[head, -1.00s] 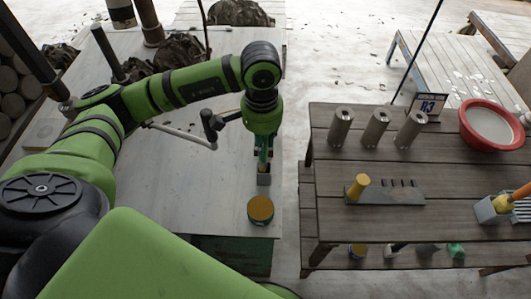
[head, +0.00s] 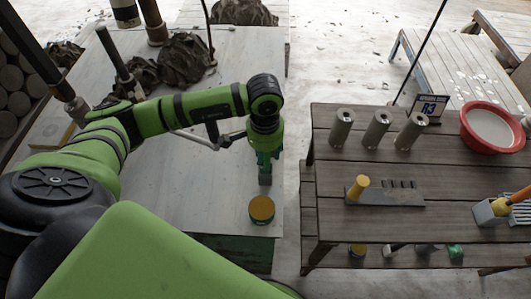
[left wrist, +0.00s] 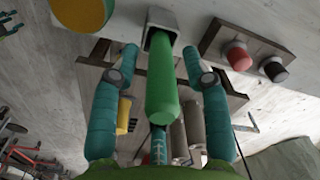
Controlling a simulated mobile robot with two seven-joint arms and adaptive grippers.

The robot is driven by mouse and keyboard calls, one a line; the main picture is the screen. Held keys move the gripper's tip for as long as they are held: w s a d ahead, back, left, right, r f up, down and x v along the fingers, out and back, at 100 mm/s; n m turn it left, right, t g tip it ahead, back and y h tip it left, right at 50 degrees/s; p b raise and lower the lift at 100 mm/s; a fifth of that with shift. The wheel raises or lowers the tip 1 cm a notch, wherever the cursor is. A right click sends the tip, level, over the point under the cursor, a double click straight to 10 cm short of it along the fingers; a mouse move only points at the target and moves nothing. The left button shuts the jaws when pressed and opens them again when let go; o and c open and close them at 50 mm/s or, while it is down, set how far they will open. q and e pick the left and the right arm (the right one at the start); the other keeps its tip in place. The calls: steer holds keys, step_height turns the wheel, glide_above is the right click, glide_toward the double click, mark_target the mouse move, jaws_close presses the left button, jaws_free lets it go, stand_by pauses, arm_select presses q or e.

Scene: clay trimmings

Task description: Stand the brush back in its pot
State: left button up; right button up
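A small grey square pot (head: 265,179) stands near the right edge of the pale left table. The left wrist view shows its open top (left wrist: 162,22). The brush's green handle (left wrist: 163,85) has its far end inside the pot's mouth, in line with it; how deep it sits is hidden. My left gripper (head: 266,160) is at the pot. In the left wrist view its two teal fingers (left wrist: 160,55) are spread on either side of the handle, with a gap on each side. My right gripper is in neither view.
A yellow-lidded round tin (head: 261,209) stands just in front of the pot. Dark clay heaps (head: 185,58) lie at the back. The wooden bench (head: 330,225) on the right holds grey cylinders (head: 376,130), a tool rack (head: 400,194) and a red basin (head: 466,132).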

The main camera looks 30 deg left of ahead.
arm_select(q)
steer(key=shift+r, duration=0.1)
steer(key=shift+w+r, duration=0.1)
steer(key=shift+r, duration=0.15)
step_height(320, 180, up, 10)
steer(key=b, duration=0.4)
steer(key=shift+r, duration=0.25)
steer(key=shift+s+r, duration=0.2)
steer(key=shift+r, duration=0.25)
